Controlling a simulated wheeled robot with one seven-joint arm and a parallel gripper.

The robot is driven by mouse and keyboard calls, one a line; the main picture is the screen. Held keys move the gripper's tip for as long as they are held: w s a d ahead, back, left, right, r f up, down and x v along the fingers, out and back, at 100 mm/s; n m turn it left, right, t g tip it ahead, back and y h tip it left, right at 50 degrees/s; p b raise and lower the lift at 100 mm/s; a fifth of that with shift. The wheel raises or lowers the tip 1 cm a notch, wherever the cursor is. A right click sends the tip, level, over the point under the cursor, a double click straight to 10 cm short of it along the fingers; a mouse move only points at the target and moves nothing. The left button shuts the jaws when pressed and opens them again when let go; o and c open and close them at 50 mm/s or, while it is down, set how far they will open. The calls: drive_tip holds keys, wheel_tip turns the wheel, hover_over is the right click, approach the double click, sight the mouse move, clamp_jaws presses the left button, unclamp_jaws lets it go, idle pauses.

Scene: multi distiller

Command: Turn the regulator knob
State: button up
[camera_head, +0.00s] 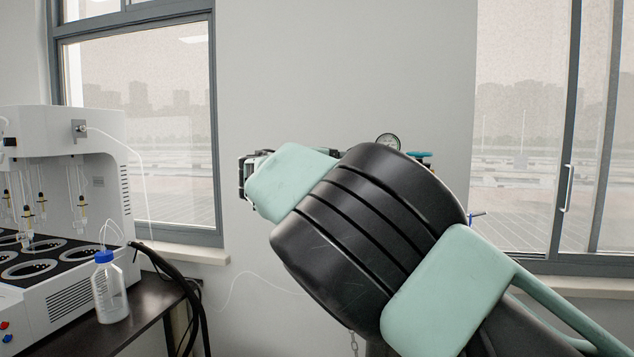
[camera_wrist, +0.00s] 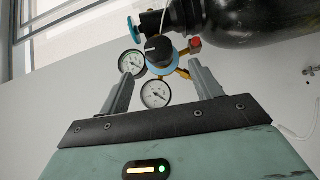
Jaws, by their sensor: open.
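In the wrist view, the regulator is brass with a black knob (camera_wrist: 157,47) and a blue ring around it. Two round white gauges (camera_wrist: 155,93) sit beside it. My gripper (camera_wrist: 160,70) is open, with one finger on each side of the regulator area in the picture; no contact is visible. A black gas cylinder (camera_wrist: 255,18) with a blue valve handwheel (camera_wrist: 133,28) is at the top. In the head view, one gauge (camera_head: 388,140) and a teal handwheel (camera_head: 420,154) show above my arm. My arm hides the knob and most of the cylinder there.
At left in the head view, a white distiller (camera_head: 70,295) and a blue-capped bottle (camera_head: 110,290) stand on a dark table (camera_head: 140,325). Black hoses (camera_head: 180,280) hang at its right edge. A wall and windows lie behind.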

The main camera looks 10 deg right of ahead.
drive_tip(key=v, duration=0.9)
drive_tip(key=shift+a+b, duration=0.25)
drive_tip(key=shift+b, duration=0.15)
drive_tip(key=shift+s, duration=0.1)
drive_tip(key=d+f+n+g+y, duration=0.1)
drive_tip(key=d+f+g+y, duration=0.3)
drive_tip(key=d+f, duration=0.55)
drive_tip(key=s+f+n+g+y, duration=0.1)
drive_tip(key=s+f+y, duration=0.4)
drive_tip(key=f, duration=0.3)
drive_tip(key=s+a+f+y, duration=0.1)
drive_tip(key=s+f+y, duration=0.1)
drive_tip(key=s, duration=0.9)
drive_tip(key=s+a+f+n+g+y, duration=0.1)
drive_tip(key=s+f+y, duration=0.2)
drive_tip(key=s, duration=0.9)
drive_tip(key=s+a+f+g+y, duration=0.1)
drive_tip(key=s+f, duration=0.3)
drive_tip(key=s, duration=0.8)
drive_tip(key=shift+a+f+y, duration=0.25)
drive_tip(key=shift+f+y, duration=0.05)
drive_tip(key=shift+y, duration=0.4)
